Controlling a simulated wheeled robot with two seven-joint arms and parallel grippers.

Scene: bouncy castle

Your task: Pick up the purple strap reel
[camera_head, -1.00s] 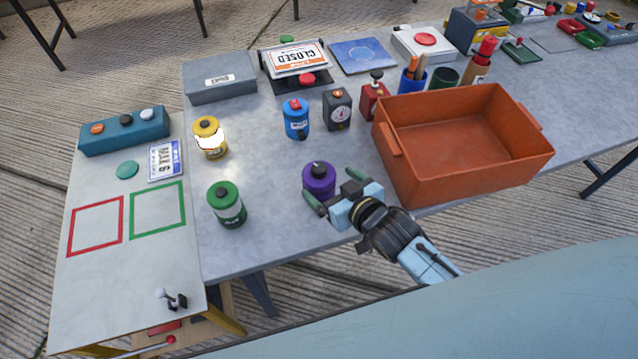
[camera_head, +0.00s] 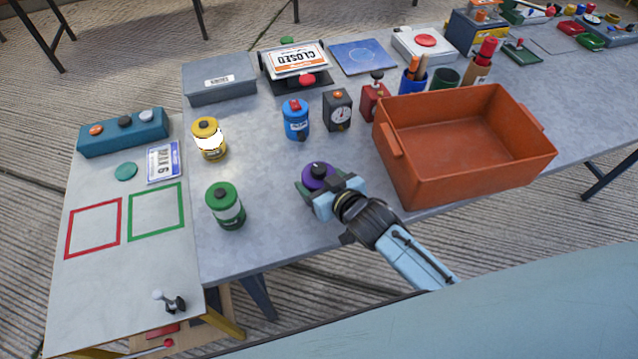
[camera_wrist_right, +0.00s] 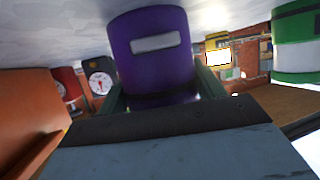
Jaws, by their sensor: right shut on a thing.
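The purple strap reel (camera_head: 318,172) stands on the grey table near its front edge, left of the orange bin. My right gripper (camera_head: 322,186) is shut on it, with a finger on either side. In the right wrist view the purple reel (camera_wrist_right: 152,45) sits between the green fingers of my gripper (camera_wrist_right: 160,98), its pale label facing the camera. The gripper hides the reel's lower part in the head view, and I see no gap opening under it. My left gripper is not in view.
The orange bin (camera_head: 392,140) stands just right of my right gripper. A green reel (camera_head: 226,206) stands to the left, a yellow one (camera_head: 208,138) behind it. A blue reel (camera_head: 296,120) and a dark gauge box (camera_head: 337,110) stand behind the purple reel.

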